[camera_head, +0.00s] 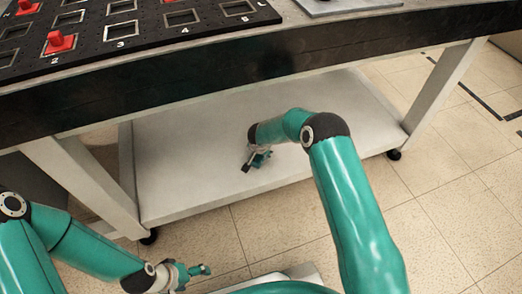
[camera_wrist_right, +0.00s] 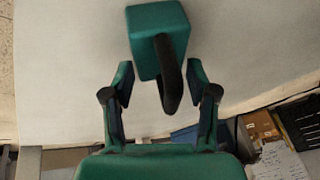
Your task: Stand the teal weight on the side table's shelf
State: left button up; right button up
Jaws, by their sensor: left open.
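The teal weight (camera_wrist_right: 158,22) is a block with a dark curved handle, seen in the right wrist view against the pale shelf (camera_head: 200,135). Its teal colour also shows over the shelf in the head view, partly hidden by my right wrist. My right gripper (camera_wrist_right: 160,72) is open, its two fingers spread on either side of the handle with visible gaps. The block lies just beyond the fingertips. I cannot tell whether the weight touches the shelf. My left gripper (camera_head: 192,271) is open and empty over the floor at lower left, away from the weight.
The table's thick dark front edge (camera_head: 260,70) runs above the shelf, with pale legs (camera_head: 445,90) at both sides. On top are a black board (camera_head: 95,50) with square slots and red pieces (camera_head: 60,42). The shelf around my right gripper is clear.

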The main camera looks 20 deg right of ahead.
jog(key=shift+o, duration=1)
jog(key=shift+r, duration=0.1)
jog(key=p+v, duration=0.2)
jog(key=v, duration=0.9)
jog(key=s+a+f+n+g+y, duration=0.2)
jog(key=s+a+f, duration=0.15)
jog(key=s, duration=0.55)
jog(key=s+a+f+n+g+y, duration=0.2)
jog(key=s+a+f+y, duration=0.15)
jog(key=s, duration=0.55)
jog(key=s+d+f+n, duration=0.1)
jog(key=s+n, duration=0.2)
jog(key=s, duration=1.1)
jog(key=shift+d+f, duration=0.15)
jog(key=shift+f, duration=0.25)
jog(key=shift+w, duration=0.1)
